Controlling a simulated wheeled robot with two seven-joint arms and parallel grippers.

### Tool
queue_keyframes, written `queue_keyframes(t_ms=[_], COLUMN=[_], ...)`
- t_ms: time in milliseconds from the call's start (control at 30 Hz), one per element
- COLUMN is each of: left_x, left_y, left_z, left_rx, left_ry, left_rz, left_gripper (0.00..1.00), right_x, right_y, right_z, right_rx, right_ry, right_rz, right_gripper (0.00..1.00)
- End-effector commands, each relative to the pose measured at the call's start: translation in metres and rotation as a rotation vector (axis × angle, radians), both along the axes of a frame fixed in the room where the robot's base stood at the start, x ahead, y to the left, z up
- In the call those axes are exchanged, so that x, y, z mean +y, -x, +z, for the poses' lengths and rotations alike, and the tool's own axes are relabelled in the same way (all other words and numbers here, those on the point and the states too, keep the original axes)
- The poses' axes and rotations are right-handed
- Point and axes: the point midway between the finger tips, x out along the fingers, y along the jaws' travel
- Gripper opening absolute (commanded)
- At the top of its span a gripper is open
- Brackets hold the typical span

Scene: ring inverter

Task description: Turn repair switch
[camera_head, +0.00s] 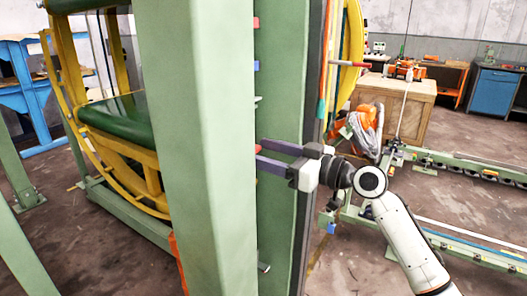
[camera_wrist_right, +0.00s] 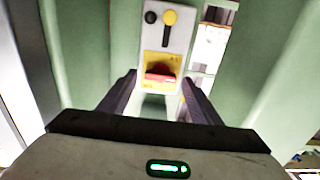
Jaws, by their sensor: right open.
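The repair switch is a red knob (camera_wrist_right: 160,72) on a yellow plate (camera_wrist_right: 160,58), set on a pale control box (camera_wrist_right: 148,40) in the right wrist view. My right gripper (camera_wrist_right: 158,80) is open, with one dark finger on each side of the knob. I cannot tell whether the fingers touch it. In the head view my right gripper (camera_head: 261,154) reaches left towards the green post. A small red part shows near its tips there, and the rest of the box is hidden behind the post. My left gripper is not in view.
A wide green post (camera_head: 185,140) stands close in front. Yellow curved rails (camera_head: 60,80) with a green seat (camera_head: 115,115) stand behind it. A wooden crate (camera_head: 405,105) and a blue cabinet (camera_head: 492,90) stand at the back right. Green floor rails (camera_head: 470,168) lie at right.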

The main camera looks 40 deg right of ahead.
Motion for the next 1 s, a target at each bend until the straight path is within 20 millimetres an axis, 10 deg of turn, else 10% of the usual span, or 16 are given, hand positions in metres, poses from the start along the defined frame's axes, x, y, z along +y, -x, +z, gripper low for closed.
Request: queue_keyframes(t_ms=[300,1000], left_x=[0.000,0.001], left_y=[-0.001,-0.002], left_z=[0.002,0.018], left_rx=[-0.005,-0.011], left_ry=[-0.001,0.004], left_rz=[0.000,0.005], left_gripper=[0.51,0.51], right_x=[0.000,-0.001], right_y=[0.000,0.000], right_z=[0.000,0.002], right_rx=[0.000,0.128], right_ry=[0.000,-0.303], right_rz=[0.000,0.001], right_gripper=[0.17,0.17])
